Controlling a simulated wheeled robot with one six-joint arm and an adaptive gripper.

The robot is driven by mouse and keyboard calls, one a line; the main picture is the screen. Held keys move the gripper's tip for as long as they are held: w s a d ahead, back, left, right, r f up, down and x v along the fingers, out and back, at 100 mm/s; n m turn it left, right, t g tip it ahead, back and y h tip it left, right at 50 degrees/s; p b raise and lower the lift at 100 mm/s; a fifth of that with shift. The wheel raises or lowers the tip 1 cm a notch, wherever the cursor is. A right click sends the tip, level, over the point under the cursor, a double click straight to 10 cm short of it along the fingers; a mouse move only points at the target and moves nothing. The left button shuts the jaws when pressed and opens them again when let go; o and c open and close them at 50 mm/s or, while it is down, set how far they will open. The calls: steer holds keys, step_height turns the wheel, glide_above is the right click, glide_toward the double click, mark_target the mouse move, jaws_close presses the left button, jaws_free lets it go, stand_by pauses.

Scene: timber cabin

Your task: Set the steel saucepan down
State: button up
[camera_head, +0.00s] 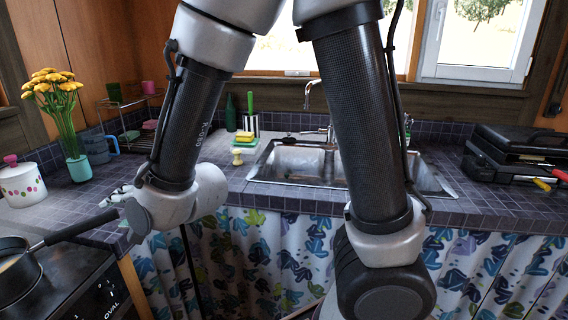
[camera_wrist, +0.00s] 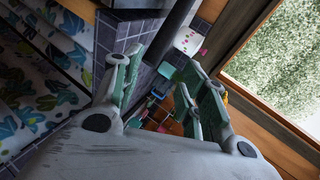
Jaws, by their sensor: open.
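The saucepan (camera_head: 14,276) stands on the stove at the lower left of the head view, cut off by the picture edge. It looks dark, with something brownish inside. Its long black handle (camera_head: 75,229) points right, towards my gripper (camera_head: 126,208). In the wrist view my gripper (camera_wrist: 160,68) is open, its green-grey fingers spread apart. The dark handle (camera_wrist: 172,35) runs down from the top towards the gap between them. The handle's end is near the fingers; I cannot tell whether they touch it.
The stove (camera_head: 85,297) is at the lower left. A white dotted pot (camera_head: 22,186) and a vase of yellow flowers (camera_head: 78,168) stand on the tiled counter behind it. A sink (camera_head: 300,162) is at centre, and a black case (camera_head: 515,155) lies at right.

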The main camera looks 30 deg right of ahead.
steer(key=w+d+r+n+g+h, duration=0.1)
steer(key=d+r+n+h, duration=0.3)
steer(key=d, duration=1)
steer(key=s+d+r+n+g+h, duration=0.2)
steer(key=s+d, duration=0.8)
steer(key=d, duration=0.2)
steer(key=s+d+r+n+g+h, duration=0.2)
steer(key=s+d+r+g, duration=0.1)
steer(key=s+d, duration=0.7)
steer(key=d, duration=0.3)
steer(key=shift+d, duration=0.2)
